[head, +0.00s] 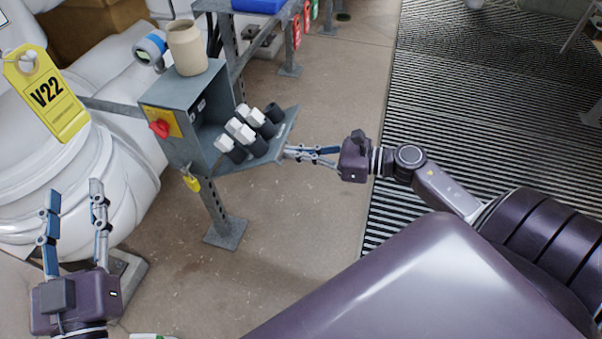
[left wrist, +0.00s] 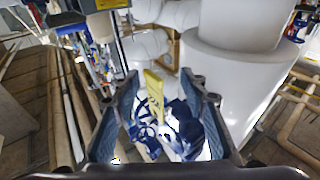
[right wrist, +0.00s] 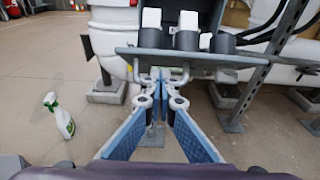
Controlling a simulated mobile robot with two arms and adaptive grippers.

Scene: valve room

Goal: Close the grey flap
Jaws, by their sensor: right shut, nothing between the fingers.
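The grey flap (head: 284,134) is folded down at the front of the grey box (head: 185,115), which stands open on a post. Several white and black plugs (head: 245,127) sit at the box's opening, over the flap. My right gripper (head: 288,152) is at the flap's outer edge, shut with nothing between its fingers. In the right wrist view the flap (right wrist: 240,60) shows nearly edge-on, with the fingertips (right wrist: 160,74) just at or under its near edge; I cannot tell whether they touch. My left gripper (head: 75,190) is open and empty, away from the box.
A yellow V22 tag (head: 47,95) hangs left. A spray bottle (right wrist: 60,116) stands on the floor.

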